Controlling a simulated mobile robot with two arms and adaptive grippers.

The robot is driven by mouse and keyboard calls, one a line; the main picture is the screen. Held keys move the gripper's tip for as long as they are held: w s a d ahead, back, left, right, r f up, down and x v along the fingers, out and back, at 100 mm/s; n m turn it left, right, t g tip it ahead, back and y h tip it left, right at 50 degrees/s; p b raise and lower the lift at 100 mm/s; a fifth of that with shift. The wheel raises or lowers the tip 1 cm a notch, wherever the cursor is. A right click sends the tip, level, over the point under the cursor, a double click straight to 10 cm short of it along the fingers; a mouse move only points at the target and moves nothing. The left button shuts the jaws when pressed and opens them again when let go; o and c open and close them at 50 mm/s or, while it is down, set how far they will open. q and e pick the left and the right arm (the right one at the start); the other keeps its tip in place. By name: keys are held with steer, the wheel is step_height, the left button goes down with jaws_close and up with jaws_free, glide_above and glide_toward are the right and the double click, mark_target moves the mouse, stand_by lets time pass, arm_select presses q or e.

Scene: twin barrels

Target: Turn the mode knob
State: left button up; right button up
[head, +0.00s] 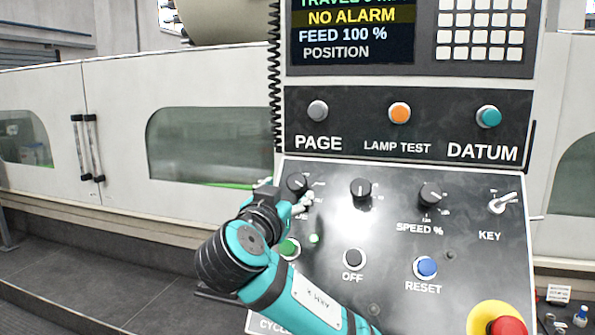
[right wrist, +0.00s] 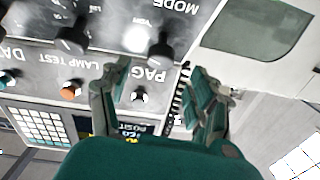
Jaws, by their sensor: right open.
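The mode knob (head: 297,184) is a black rotary knob at the upper left of the sloping control panel. In the right wrist view, which is upside down, the knob (right wrist: 160,48) sits beside the MODE lettering. My right gripper (head: 298,199) is close in front of it and partly covers its surroundings, including its label, in the head view. In the right wrist view the gripper (right wrist: 158,72) is open and empty; the knob shows just beyond the gap between the fingertips, apart from them. My left gripper is not in view.
A second knob (head: 361,190) and a speed knob (head: 430,195) stand to the right. A key switch (head: 503,203), a blue reset button (head: 427,266) and a red emergency button (head: 507,326) are also there. A coiled cable (head: 274,80) hangs along the panel's left edge.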

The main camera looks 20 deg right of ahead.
mark_target(296, 183)
steer(key=p+x, duration=0.3)
steer(key=x, duration=0.3)
steer(key=shift+w+d+r, duration=0.1)
steer(key=shift+w+r, duration=0.05)
steer(key=shift+r, duration=0.05)
steer(key=shift+w+d, duration=0.2)
steer(key=shift+w, duration=0.15)
steer(key=shift+w+d+f+p, duration=0.2)
steer(key=shift+w+d+p, duration=0.1)
steer(key=shift+w, duration=0.1)
steer(key=shift+s+a, duration=0.1)
steer(key=shift+a, duration=0.05)
steer(key=shift+c, duration=1.2)
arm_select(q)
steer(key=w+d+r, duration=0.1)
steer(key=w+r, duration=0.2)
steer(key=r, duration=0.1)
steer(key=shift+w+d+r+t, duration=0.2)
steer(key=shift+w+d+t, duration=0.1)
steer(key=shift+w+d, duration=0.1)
arm_select(e)
steer(key=c, duration=0.9)
